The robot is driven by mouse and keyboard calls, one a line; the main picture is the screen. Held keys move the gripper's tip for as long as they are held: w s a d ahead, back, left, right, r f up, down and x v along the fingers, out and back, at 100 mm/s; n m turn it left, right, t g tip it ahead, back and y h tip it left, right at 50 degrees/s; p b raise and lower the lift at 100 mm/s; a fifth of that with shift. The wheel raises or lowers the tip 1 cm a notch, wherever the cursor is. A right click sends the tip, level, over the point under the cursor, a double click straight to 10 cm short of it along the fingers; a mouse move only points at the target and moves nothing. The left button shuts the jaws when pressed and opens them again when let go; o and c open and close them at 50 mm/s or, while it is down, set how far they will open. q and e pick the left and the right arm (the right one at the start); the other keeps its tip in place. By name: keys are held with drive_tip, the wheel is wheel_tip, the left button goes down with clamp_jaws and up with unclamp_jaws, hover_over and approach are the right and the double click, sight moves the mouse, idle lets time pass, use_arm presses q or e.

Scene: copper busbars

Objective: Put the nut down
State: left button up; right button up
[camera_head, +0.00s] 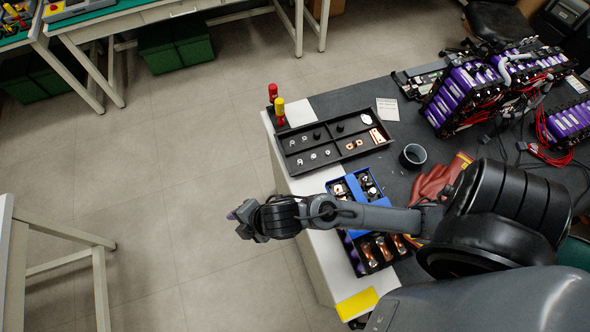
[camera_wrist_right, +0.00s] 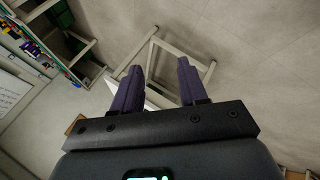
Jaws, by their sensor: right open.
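My right gripper (camera_head: 234,214) is open and hangs past the bench's left edge, over the floor. In the right wrist view its two purple-grey fingers (camera_wrist_right: 158,78) stand apart with nothing between them. A black compartment tray (camera_head: 330,148) lies on the bench beyond the arm. It holds several small metal rings, dark round pieces and copper pieces (camera_head: 377,136). I cannot tell which small piece is the nut. A blue bin (camera_head: 359,221) with small metal parts sits nearer, partly hidden by my right forearm. My left gripper is not in view.
Red (camera_head: 272,93) and yellow-handled (camera_head: 279,110) tools stand at the bench's far left corner. A dark cup (camera_head: 413,156), reddish gloves (camera_head: 432,182) and purple battery packs (camera_head: 458,95) are to the right. A yellow block (camera_head: 357,304) is at the near edge.

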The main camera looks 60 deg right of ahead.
drive_tip(key=s+d+f+m+g+h, duration=0.2)
drive_tip(key=s+d+m, duration=0.7)
drive_tip(key=m, duration=0.5)
drive_tip(key=s+g, duration=0.1)
drive_tip(key=s, duration=0.1)
drive_tip(key=shift+s+d+m+g, duration=0.3)
drive_tip(key=shift+d, duration=0.05)
drive_tip(key=shift+r, duration=0.1)
